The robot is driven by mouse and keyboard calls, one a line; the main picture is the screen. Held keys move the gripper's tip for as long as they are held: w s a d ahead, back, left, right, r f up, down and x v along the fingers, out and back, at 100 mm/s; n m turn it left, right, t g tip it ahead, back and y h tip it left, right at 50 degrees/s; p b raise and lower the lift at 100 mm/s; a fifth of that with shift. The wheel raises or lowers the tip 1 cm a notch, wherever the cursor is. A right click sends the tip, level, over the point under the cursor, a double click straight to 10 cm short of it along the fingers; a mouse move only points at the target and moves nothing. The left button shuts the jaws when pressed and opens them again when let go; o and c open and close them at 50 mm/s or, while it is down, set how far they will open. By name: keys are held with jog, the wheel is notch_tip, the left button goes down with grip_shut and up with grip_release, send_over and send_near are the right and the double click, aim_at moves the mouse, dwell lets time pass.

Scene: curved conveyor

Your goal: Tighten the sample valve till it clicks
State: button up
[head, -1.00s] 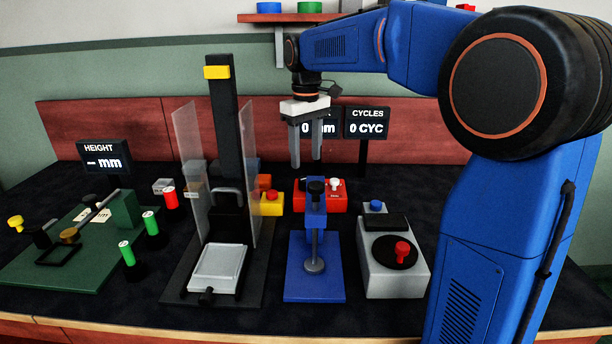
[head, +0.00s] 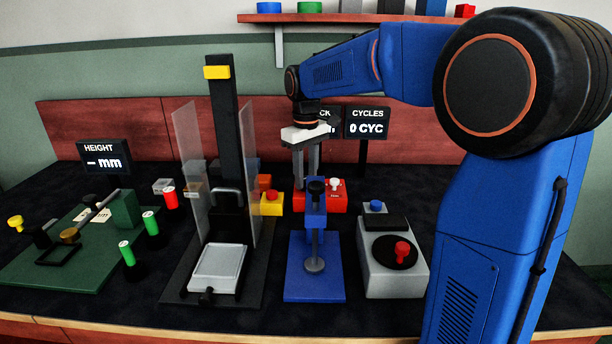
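No part is labelled as the sample valve, so I cannot tell for sure which it is. A red box (head: 335,201) stands behind the blue stand (head: 314,278) and carries a white knob (head: 335,184) at its right. My gripper (head: 306,180) points down over the left part of the red box, left of the white knob. Its two grey fingers are apart. The blue stand's black-knobbed top (head: 316,187) partly hides the box and the right fingertip. I see nothing clearly held, and contact with the box cannot be made out.
A clear-sided press (head: 224,150) with a tall black column stands left of the gripper. A grey unit (head: 395,285) with a red knob stands right. The cycles display (head: 367,122) stands behind, and a green fixture (head: 60,265) lies far left.

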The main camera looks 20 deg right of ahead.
jog(key=shift+c, duration=0.3)
jog(key=shift+m, duration=2)
jog(key=o, duration=1)
jog(key=shift+o, duration=0.2)
jog(key=shift+r, duration=0.1)
notch_tip(320, 180, up, 17)
jog(key=shift+r, duration=0.1)
